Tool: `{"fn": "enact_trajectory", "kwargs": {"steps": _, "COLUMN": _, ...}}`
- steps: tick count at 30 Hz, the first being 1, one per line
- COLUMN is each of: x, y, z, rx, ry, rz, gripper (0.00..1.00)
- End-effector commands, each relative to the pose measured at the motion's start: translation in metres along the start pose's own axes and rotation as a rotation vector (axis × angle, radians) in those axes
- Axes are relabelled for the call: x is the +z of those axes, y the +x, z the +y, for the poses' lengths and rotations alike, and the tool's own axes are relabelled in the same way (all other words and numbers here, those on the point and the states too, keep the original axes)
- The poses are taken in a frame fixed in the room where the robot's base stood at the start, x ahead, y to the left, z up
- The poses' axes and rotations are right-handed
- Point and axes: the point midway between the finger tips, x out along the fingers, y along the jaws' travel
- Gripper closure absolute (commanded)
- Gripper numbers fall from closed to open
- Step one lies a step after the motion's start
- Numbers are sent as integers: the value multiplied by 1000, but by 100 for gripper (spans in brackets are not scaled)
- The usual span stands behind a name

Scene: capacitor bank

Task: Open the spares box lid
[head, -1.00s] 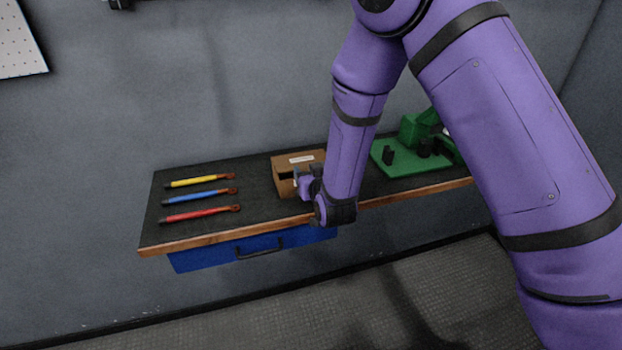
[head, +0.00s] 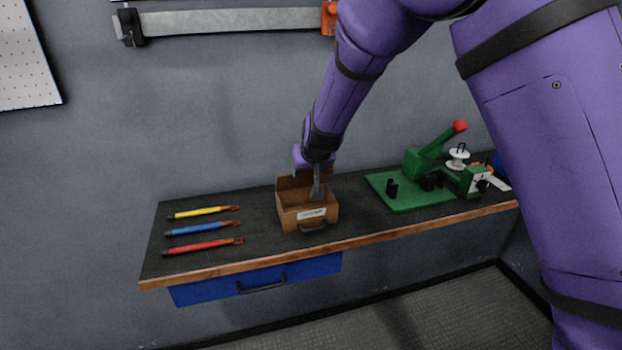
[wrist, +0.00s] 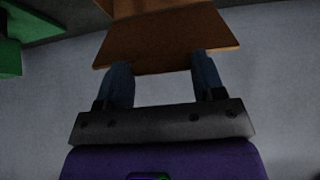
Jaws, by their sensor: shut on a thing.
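The spares box (head: 290,215) is a brown open-topped box on the dark bench, with a pale label and a dark handle on its front. Its inside shows from above. The lid (head: 291,182) stands raised along the back edge, partly hidden by my gripper. My gripper (head: 317,190) is above the back right of the box, fingers pointing down. In the wrist view, the brown lid panel (wrist: 165,40) lies across the tips of my two fingers (wrist: 163,75), which are shut on it. The exact contact is hard to see.
Yellow, blue and red-handled tools (head: 200,229) lie left of the box. A green press-like device (head: 412,190) stands to the right. A blue drawer (head: 225,287) hangs under the bench. A long grey bar (head: 230,21) is on the wall above.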

Motion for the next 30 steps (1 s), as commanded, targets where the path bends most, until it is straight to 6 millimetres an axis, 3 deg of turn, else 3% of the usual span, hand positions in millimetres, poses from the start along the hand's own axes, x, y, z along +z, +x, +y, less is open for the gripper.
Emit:
{"fn": "enact_trajectory", "kwargs": {"steps": 17, "x": -55, "y": 14, "z": 2, "rx": 1, "ry": 2, "rz": -403, "gripper": 80}}
{"fn": "enact_trajectory", "kwargs": {"steps": 30, "x": -76, "y": 24, "z": 1, "rx": 1, "ry": 2, "rz": -401, "gripper": 80}}
